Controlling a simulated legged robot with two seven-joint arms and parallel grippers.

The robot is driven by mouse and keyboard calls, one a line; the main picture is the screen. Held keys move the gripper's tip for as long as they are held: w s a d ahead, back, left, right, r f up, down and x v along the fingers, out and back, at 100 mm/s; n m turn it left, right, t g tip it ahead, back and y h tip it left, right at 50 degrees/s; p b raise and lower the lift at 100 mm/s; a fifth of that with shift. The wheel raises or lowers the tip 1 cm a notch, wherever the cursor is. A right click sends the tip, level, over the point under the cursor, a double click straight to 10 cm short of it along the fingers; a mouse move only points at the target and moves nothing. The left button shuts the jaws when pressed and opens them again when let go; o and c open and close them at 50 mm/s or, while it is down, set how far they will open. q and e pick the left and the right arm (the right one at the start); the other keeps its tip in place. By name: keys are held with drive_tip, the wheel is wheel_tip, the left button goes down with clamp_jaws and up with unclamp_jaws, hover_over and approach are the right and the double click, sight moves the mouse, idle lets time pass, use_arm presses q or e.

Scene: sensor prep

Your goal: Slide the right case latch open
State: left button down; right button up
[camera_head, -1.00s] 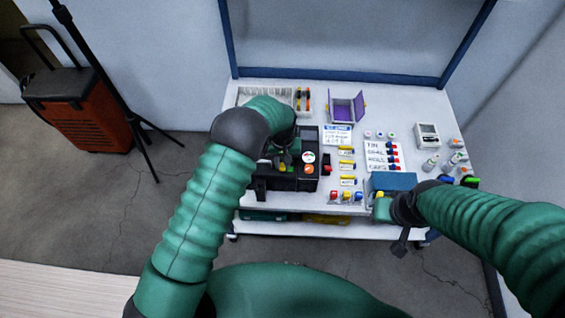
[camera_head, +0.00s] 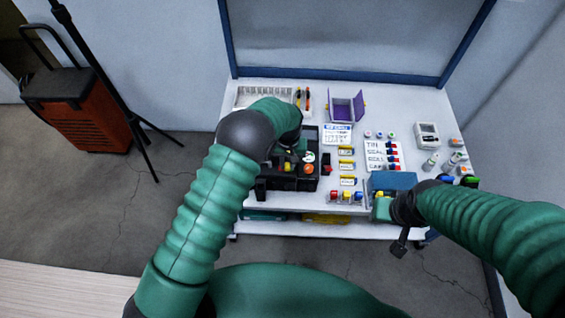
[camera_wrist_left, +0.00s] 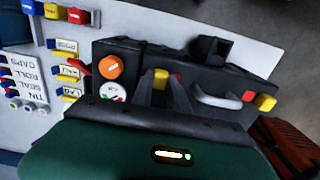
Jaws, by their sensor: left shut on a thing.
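The black case (camera_head: 283,183) sits at the table's front left; it also shows in the left wrist view (camera_wrist_left: 125,62). My left gripper (camera_wrist_left: 161,88) reaches down onto it from above. Its fingers are shut on the right case latch (camera_wrist_left: 161,77), a small yellow piece with red beside it, between the dial and the grey handle (camera_wrist_left: 215,98). The fingers hide part of this latch. The other latch (camera_wrist_left: 263,102), yellow and red, is beyond the handle. My right gripper (camera_head: 383,207) is by the blue box at the front right; its fingers cannot be made out.
An orange knob (camera_wrist_left: 110,67) and a white KEY dial (camera_wrist_left: 112,92) are close to the gripped latch. A blue box (camera_head: 392,181), a purple open box (camera_head: 346,107), a white tray (camera_head: 262,97) and small labelled parts fill much of the table.

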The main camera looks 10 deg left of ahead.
use_arm(q)
drive_tip(key=shift+d, duration=0.45)
drive_tip(key=c, duration=1.6)
unclamp_jaws()
drive_tip(key=shift+w, duration=0.1)
drive_tip(key=shift+o, duration=0.2)
drive_tip(key=shift+d, duration=0.1)
wheel_tip(320, 180, up, 17)
drive_tip(key=shift+f, duration=0.1)
